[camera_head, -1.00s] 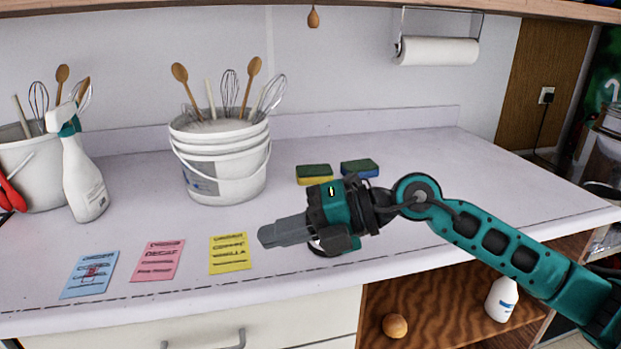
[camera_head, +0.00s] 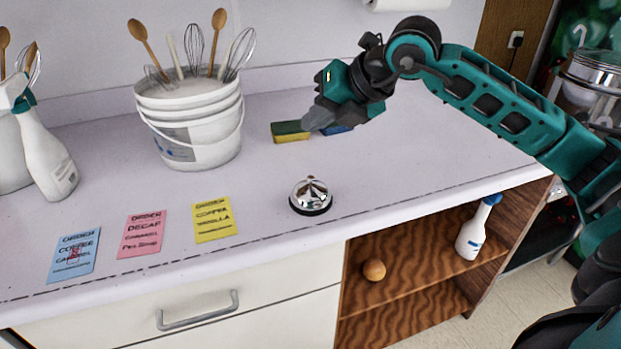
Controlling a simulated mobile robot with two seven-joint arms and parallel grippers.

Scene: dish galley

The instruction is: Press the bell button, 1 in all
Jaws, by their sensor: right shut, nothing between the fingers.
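The bell (camera_head: 311,194) is a shiny silver dome on a dark base. It stands on the white counter near the front edge, right of the yellow order card, with its button on top. My right gripper (camera_head: 311,124) is shut and empty. It is above and behind the bell in the picture, clearly apart from it, with its tips in front of the sponges. My left gripper is not in view.
A yellow and green sponge (camera_head: 290,132) and a partly hidden blue one (camera_head: 336,129) lie behind the bell. A white bucket (camera_head: 190,125) of utensils stands left. Blue (camera_head: 74,256), pink (camera_head: 141,234) and yellow (camera_head: 214,220) cards lie along the front. Counter around the bell is clear.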

